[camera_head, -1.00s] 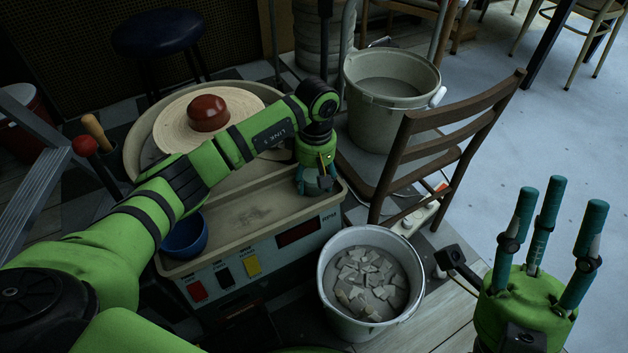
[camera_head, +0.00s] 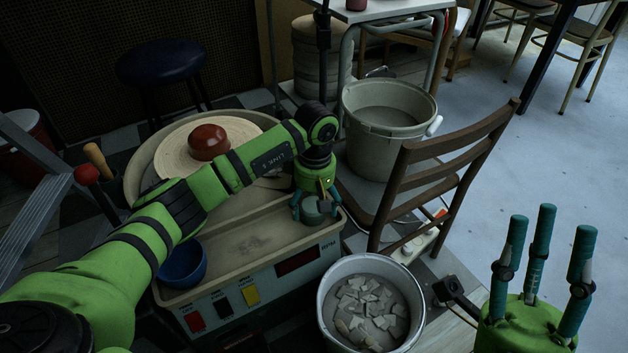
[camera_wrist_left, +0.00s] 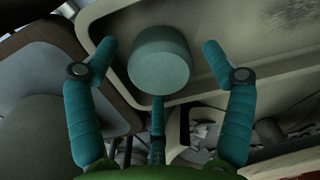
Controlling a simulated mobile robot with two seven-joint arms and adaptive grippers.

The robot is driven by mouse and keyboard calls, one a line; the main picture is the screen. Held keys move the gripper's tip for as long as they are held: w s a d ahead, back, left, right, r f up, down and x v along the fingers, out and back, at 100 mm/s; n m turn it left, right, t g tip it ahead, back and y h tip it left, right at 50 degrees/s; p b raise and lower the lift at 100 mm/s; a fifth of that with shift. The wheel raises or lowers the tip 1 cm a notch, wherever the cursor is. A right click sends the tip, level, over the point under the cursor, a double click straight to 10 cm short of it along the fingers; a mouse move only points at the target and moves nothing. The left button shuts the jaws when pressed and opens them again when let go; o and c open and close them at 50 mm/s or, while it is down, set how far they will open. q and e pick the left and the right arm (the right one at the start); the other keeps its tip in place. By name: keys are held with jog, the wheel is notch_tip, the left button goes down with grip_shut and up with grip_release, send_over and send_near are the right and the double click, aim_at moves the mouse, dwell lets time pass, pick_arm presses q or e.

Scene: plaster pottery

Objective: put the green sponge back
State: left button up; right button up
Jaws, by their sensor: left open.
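The green sponge (camera_head: 313,211) is a short, round, grey-green block. It sits at the right front corner of the wheel's tray (camera_head: 262,236), below my left gripper (camera_head: 314,206). The left wrist view shows the sponge (camera_wrist_left: 160,60) between and beyond the spread fingers of my left gripper (camera_wrist_left: 160,75). The side fingers stand clear of it, and the middle fingertip is close to its lower edge. Its contact with the tray floor is hard to see. My right gripper (camera_head: 541,255) is at the right, fingers upward and apart, empty.
A red-brown pot (camera_head: 208,142) stands on the wheel. A blue bowl (camera_head: 184,262) is at the tray's left. A bucket of pale pieces (camera_head: 371,345) stands in front, a larger bucket (camera_head: 388,118) behind, and a wooden chair (camera_head: 440,160) to the right.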

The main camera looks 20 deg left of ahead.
aim_at(315, 204)
pick_arm(q)
notch_tip(315, 204, up, 8)
jog(key=shift+w+r+p, duration=0.1)
jog(key=shift+r+p, duration=0.15)
jog(key=shift+p, duration=0.95)
jog(key=shift+d+r, duration=0.1)
jog(key=shift+r, duration=0.9)
pick_arm(e)
jog(key=shift+w+a+f+m+g+h, duration=0.1)
jog(key=shift+w+a+f+g+h, duration=0.3)
jog(key=shift+w+g, duration=0.3)
jog(key=shift+w+a+f+m+g+h, duration=0.1)
jog(key=shift+w+a+f+g+h, duration=0.2)
jog(key=shift+w+g+h, duration=0.35)
jog(key=shift+w+a+f+m+g+h, duration=0.1)
jog(key=shift+w+a+f+g+h, duration=0.15)
jog(key=shift+w+f+g+h, duration=0.4)
jog(key=shift+w+r+y, duration=0.15)
jog(key=shift+r+y, duration=0.1)
jog(key=shift+y, duration=0.05)
